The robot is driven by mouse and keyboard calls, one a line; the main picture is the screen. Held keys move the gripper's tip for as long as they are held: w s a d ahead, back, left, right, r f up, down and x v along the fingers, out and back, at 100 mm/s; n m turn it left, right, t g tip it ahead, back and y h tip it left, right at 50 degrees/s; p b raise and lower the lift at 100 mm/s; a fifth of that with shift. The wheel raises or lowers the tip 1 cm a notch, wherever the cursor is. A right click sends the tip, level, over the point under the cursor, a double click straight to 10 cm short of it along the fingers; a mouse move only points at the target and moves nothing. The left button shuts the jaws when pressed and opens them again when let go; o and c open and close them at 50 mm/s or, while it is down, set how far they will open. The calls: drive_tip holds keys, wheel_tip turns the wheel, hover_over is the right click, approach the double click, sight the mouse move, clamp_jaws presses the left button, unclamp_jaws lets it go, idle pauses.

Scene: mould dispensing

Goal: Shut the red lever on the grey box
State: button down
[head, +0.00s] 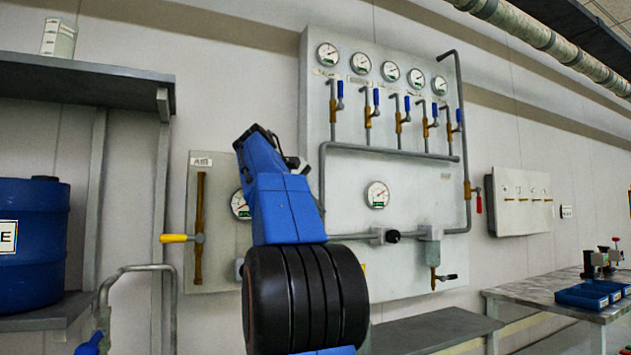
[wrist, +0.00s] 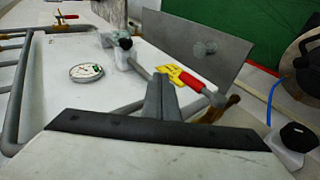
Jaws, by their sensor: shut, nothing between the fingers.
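In the wrist view, a red lever (wrist: 194,80) slants just right of my fingertips, its far end meeting a grey fitting and a brass valve part (wrist: 218,110). A yellow tag (wrist: 172,72) lies behind it. My gripper (wrist: 161,82) is shut and empty; its fingers come up close to the lever, but I cannot tell whether they touch. In the head view my arm hides this lever and my fingers. A second red lever (head: 478,201) hangs at the panel's right edge. A small grey box (head: 429,250) has a brass valve with a black lever.
The wall panel (head: 400,290) carries gauges, pipes and blue levers. A yellow lever (head: 176,238) is on the left panel. A grey shelf (head: 440,327) juts out below. A blue drum (head: 35,255) stands left; a bench (head: 560,290) with blue trays is right.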

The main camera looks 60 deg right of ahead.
wheel_tip(320, 180, up, 10)
drive_tip(key=s+a, duration=0.1)
drive_tip(key=shift+s+a, duration=0.15)
drive_tip(key=shift+s, duration=0.1)
idle(0.4)
idle(0.5)
drive_tip(key=w+a+f+n+t+y, duration=0.2)
drive_tip(key=w+a+f+n+t, duration=0.1)
drive_tip(key=a+f, duration=0.95)
drive_tip(key=w+a+f+n+t+y, duration=0.2)
drive_tip(key=w+a+f+t, duration=0.2)
drive_tip(key=a+f, duration=0.85)
drive_tip(key=s+a+f+y, duration=0.2)
drive_tip(key=s+a+f, duration=0.3)
drive_tip(key=f, duration=0.7)
drive_tip(key=s+a+f+y, duration=0.2)
drive_tip(key=s+a+f, duration=0.3)
drive_tip(key=a+f, duration=0.4)
drive_tip(key=s+a+f+y, duration=0.2)
drive_tip(key=s+a+f, duration=0.3)
drive_tip(key=f, duration=1)
drive_tip(key=shift+s+a+f+t, duration=0.25)
drive_tip(key=shift+a+f+t, duration=0.15)
drive_tip(key=shift+a, duration=0.75)
